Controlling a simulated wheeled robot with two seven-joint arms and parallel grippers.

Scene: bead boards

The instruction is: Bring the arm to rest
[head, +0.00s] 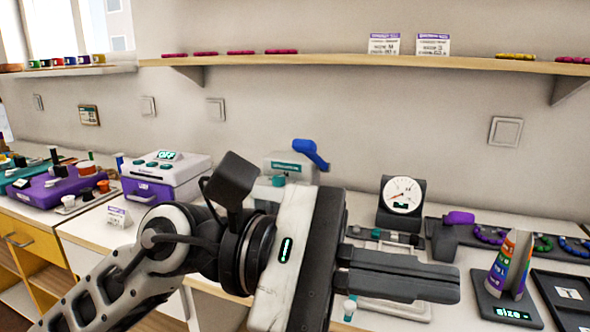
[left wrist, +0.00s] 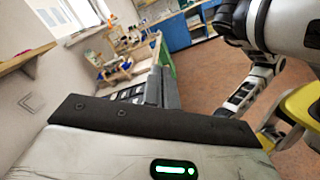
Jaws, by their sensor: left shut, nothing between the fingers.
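My left gripper (head: 402,275) reaches in from the lower left in the head view and stretches across the front of the workbench. Its two dark fingers are together and point to the right, with nothing seen between them. In the left wrist view the gripper (left wrist: 162,85) shows its fingers close together, pointing away toward the room. My right gripper does not show in the head view. The gripper hides part of the bench behind it.
A dial gauge (head: 402,194), a rainbow cone on a size stand (head: 506,290) and a dark tray (head: 545,283) stand near the fingers. A white-and-purple machine (head: 165,178) stands left. A wall shelf (head: 350,66) runs above. The left wrist view shows open floor (left wrist: 215,75).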

